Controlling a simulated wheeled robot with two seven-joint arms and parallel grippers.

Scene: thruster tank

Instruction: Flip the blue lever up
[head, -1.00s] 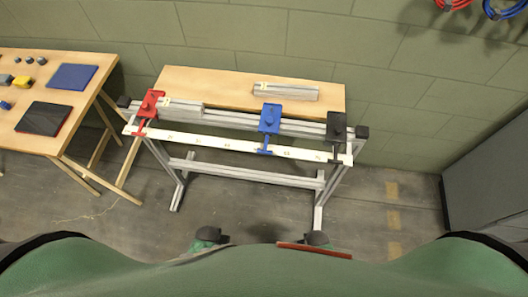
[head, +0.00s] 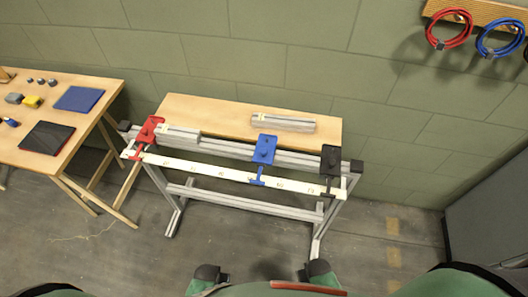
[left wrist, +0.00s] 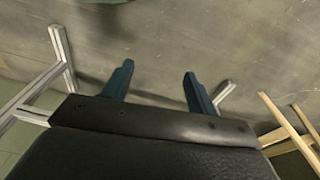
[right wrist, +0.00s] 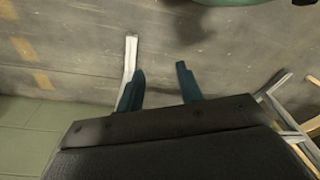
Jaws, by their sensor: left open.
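The blue lever (head: 257,178) hangs down from a blue block (head: 264,148) on the grey rail. Its lower end lies across the white marked strip (head: 222,173). The left wrist view shows my left gripper (left wrist: 158,69) open, with nothing between its fingers. The right wrist view shows my right gripper (right wrist: 160,68) also open and empty. Both wrist views show floor and frame legs, and the blue lever is in neither. In the head view, neither gripper's fingers can be made out, and nothing touches the blue lever.
A red clamp (head: 150,129) is at the rail's left end and a black clamp (head: 330,160) at its right end. A metal profile (head: 283,122) lies on the wooden board (head: 220,108) behind. A table (head: 92,122) stands left, a grey cabinet (head: 490,225) right.

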